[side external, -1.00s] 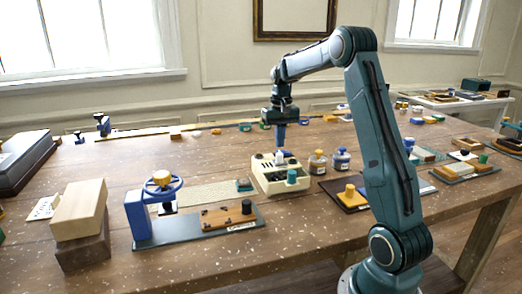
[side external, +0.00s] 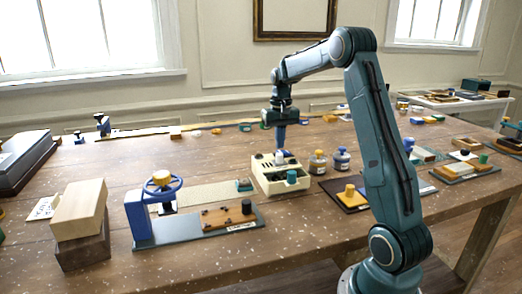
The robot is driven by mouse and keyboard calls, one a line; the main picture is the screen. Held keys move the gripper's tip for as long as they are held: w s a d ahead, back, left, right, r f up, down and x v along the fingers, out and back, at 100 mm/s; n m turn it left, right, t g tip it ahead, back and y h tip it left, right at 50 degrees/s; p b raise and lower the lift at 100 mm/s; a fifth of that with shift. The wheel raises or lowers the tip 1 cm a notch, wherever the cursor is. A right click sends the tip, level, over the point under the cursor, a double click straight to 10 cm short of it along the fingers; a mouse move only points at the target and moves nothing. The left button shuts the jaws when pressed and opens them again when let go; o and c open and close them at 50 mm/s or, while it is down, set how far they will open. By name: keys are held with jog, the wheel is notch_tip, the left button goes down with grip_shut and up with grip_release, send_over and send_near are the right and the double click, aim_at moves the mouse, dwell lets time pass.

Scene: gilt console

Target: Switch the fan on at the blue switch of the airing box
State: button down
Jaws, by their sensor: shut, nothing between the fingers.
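The airing box (side external: 279,178) is a cream box near the middle of the table, with a dark green knob (side external: 292,176) on its near right side. A small pale and blue part (side external: 280,156) stands at its back edge; I cannot tell for sure that it is the blue switch. My gripper (side external: 279,145) points straight down just above that part, its blue fingers shut and empty. The tips are close to the part; I cannot tell whether they touch it.
Two small jars (side external: 317,162) stand right of the box. A blue handwheel stand (side external: 160,205) is at the left front, beside stacked wooden blocks (side external: 80,210).

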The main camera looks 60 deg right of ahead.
aim_at(279, 151)
jog(key=shift+f, duration=0.8)
dwell(0.7)
jog(key=shift+r, duration=3.55)
